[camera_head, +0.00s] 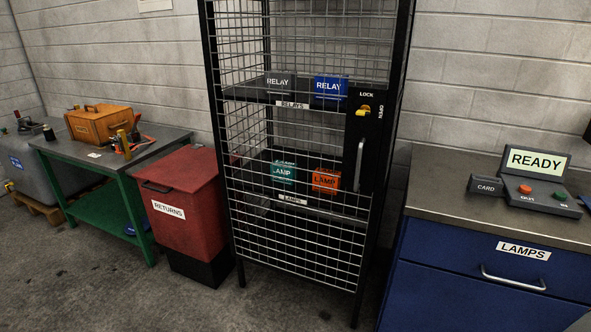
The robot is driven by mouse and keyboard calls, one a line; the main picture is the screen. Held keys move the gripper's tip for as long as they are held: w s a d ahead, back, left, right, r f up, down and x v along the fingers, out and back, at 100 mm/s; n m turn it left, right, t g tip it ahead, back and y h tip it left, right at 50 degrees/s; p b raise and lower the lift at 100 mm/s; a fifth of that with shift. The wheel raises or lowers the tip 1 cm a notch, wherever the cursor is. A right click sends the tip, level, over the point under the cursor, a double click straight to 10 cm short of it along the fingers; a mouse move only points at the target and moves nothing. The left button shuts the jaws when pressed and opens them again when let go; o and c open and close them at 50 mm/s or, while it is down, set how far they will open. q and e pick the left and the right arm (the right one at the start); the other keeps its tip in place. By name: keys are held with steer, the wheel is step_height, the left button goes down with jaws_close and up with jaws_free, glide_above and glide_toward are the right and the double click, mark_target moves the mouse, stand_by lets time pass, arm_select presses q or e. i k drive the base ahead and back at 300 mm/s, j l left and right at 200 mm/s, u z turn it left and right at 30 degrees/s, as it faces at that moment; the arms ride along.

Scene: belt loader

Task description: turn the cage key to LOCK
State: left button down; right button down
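The wire cage (300,225) stands in the middle of the head view, and its mesh door appears closed. A black lock panel (354,135) is on the right side of its front. The small yellow cage key (364,111) sits in this panel. The word LOCK is printed above the key, and a sideways word, too small to read surely, is to its right. The key looks turned roughly sideways rather than up toward LOCK, but it is small. A grey upright door handle (359,164) is below it. Neither gripper shows in this view.
Relay and lamp boxes sit on the cage shelves. A red returns bin (185,205) and a green bench (130,205) are at left. A blue cabinet (450,270) with a control box (538,195) reading READY is at right. The floor before the cage looks clear.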

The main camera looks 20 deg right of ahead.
mark_target(364, 113)
steer(key=z, duration=0.8)
